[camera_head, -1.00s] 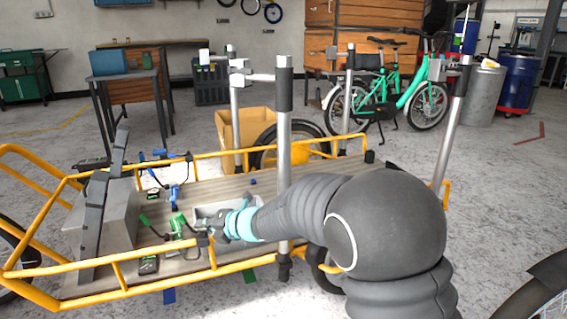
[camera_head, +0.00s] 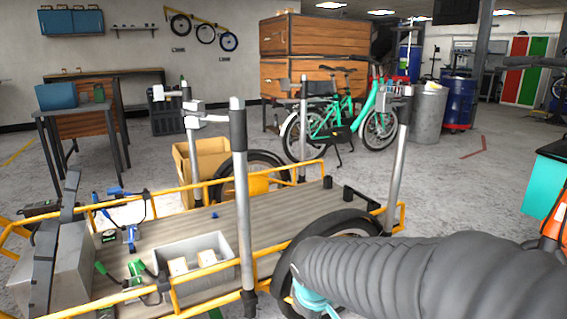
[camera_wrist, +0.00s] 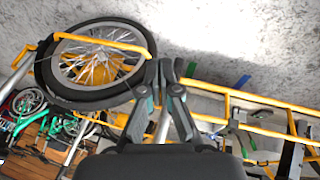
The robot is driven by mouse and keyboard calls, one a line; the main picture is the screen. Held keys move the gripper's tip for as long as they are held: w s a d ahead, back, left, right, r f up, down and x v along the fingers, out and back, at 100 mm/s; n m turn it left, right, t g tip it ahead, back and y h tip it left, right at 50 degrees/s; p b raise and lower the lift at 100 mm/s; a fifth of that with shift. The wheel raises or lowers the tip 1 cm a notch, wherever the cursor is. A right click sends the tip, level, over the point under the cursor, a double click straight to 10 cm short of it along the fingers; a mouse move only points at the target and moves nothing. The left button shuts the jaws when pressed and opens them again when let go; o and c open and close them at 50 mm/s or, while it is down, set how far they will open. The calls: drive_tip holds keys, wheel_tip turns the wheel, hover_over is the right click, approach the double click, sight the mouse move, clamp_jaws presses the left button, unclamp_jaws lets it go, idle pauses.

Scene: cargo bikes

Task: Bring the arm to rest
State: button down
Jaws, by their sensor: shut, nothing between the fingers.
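My arm (camera_head: 430,275) with its ribbed dark sleeve reaches in from the lower right in the head view. It bends down beside the bike's near wheel, and only a teal part near its end shows there; the fingertips are hidden. In the wrist view my gripper (camera_wrist: 169,72) is shut and empty. It is in front of a spoked wheel (camera_wrist: 72,97) and the yellow frame (camera_wrist: 215,88) of the cargo bike. I cannot tell how close the fingers are to them.
The cargo bike's wooden bed (camera_head: 285,220) has upright metal posts (camera_head: 241,190) and yellow rails. A grey bin (camera_head: 222,244) with light blocks and several tools lie on it. A cardboard box (camera_head: 185,180) and a green bike (camera_head: 360,118) stand behind. Open floor lies to the right.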

drive_tip(key=s+d+r+m+p, duration=0.2)
drive_tip(key=s+d+r+m, duration=0.1)
drive_tip(key=s+r, duration=0.3)
drive_tip(key=s+d+r+m+t+p, duration=0.1)
drive_tip(key=s+d+r+m+p, duration=0.2)
drive_tip(key=s+d+r, duration=0.3)
drive_tip(key=s+r+m, duration=0.1)
drive_tip(key=s, duration=0.2)
drive_tip(key=shift+d+y, duration=0.25)
drive_tip(key=shift+y, duration=0.05)
